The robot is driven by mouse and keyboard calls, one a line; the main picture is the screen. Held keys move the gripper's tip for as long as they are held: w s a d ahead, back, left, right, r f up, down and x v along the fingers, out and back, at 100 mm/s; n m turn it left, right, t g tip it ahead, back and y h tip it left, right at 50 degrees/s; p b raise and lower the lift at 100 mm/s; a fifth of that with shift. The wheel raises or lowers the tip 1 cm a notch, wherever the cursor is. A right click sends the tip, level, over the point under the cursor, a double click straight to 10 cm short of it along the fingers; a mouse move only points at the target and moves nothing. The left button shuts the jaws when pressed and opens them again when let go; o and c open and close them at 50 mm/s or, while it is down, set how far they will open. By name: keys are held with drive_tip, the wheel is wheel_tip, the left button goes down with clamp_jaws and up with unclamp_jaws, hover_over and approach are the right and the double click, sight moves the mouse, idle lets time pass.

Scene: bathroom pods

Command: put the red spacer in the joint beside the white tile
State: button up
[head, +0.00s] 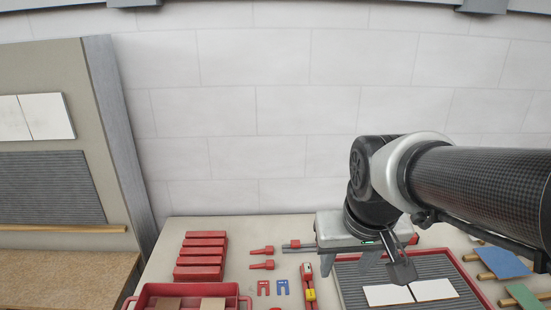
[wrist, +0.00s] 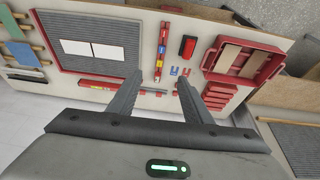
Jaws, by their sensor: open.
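The red spacer (head: 263,288) is a small notched piece lying flat on the bench, left of a similar blue spacer (head: 283,287). In the wrist view the red spacer (wrist: 186,72) is small, near the right fingertip in the picture. Two white tiles (head: 387,295) lie side by side on a grey ribbed bed (head: 360,275) in a red frame, a thin joint between them. They also show in the wrist view (wrist: 75,46). My gripper (head: 347,268) is above the bench, between the spacers and the bed. Its fingers (wrist: 160,80) are apart with nothing held between them.
Red blocks (head: 201,258) stand at the back left, with red-handled pieces (head: 262,251) beside them. A red tray (head: 160,292) is at the front left. A red and yellow level (head: 309,290) lies left of the bed. A tiled panel (head: 55,185) stands far left.

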drive_tip(key=w+f+g+b, duration=0.1)
drive_tip(key=w+f, duration=0.1)
drive_tip(key=f, duration=0.8)
drive_tip(key=w+f+g+b, duration=0.1)
drive_tip(key=w+f, duration=0.1)
drive_tip(key=f, duration=0.8)
drive_tip(key=w+f+g+b, duration=0.1)
drive_tip(key=w+f, duration=0.2)
drive_tip(key=f, duration=0.8)
drive_tip(key=shift+a+g+b, duration=0.15)
drive_tip(key=shift+g+b, duration=0.15)
drive_tip(key=shift+g, duration=0.1)
drive_tip(key=shift+f, duration=3.1)
drive_tip(key=c, duration=1.1)
